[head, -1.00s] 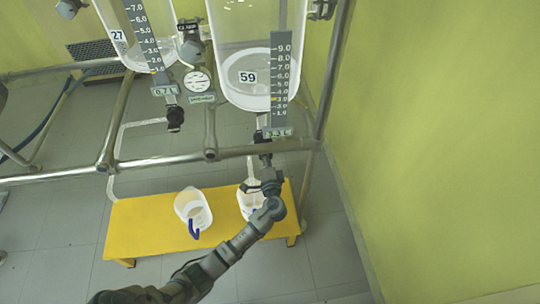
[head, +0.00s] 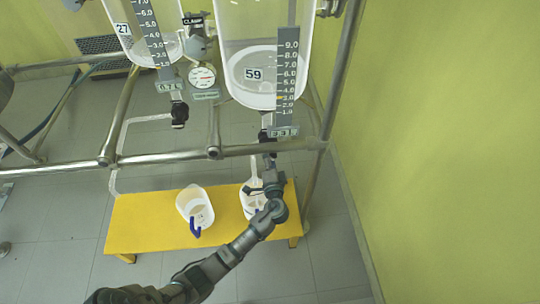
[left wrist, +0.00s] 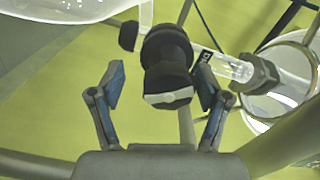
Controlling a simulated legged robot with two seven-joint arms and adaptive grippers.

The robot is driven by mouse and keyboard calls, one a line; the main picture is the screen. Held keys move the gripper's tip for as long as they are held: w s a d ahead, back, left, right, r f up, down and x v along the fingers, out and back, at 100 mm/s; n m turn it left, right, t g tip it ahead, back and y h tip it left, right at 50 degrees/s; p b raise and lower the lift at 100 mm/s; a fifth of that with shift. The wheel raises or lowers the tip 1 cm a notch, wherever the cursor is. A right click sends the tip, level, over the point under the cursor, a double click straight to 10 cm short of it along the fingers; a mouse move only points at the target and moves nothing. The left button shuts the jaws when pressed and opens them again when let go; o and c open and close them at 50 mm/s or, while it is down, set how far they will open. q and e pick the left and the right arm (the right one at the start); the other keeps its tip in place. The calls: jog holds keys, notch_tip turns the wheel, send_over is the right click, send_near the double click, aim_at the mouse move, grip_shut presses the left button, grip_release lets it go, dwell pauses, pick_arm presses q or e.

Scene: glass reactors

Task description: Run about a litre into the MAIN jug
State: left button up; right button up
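The glass vessel marked 59 (head: 262,60) hangs in the frame and holds liquid, with a grey scale (head: 286,75) in front. Its black outlet valve knob (left wrist: 167,65) shows in the left wrist view. My left gripper (left wrist: 160,85) is open, with one finger on each side of the knob and a clear gap on the left. In the head view my left gripper (head: 268,165) is below this vessel. A white jug (head: 252,203) stands under it, partly hidden by my arm. Another white jug with a blue handle (head: 194,205) stands to its left. I read no MAIN label. My right gripper is out of view.
Both jugs stand on a low yellow bench (head: 140,222). A second vessel marked 27 (head: 140,40) hangs at left with its own black valve (head: 180,114). A steel rail (head: 240,150) crosses in front. A round gauge (head: 203,77) hangs between the vessels.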

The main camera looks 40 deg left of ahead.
pick_arm(q)
jog(key=shift+w+r, duration=0.1)
jog(key=shift+r, duration=0.1)
jog(key=shift+d, duration=0.1)
jog(key=v, duration=1.2)
jog(key=shift+f, duration=0.2)
dwell(6.3)
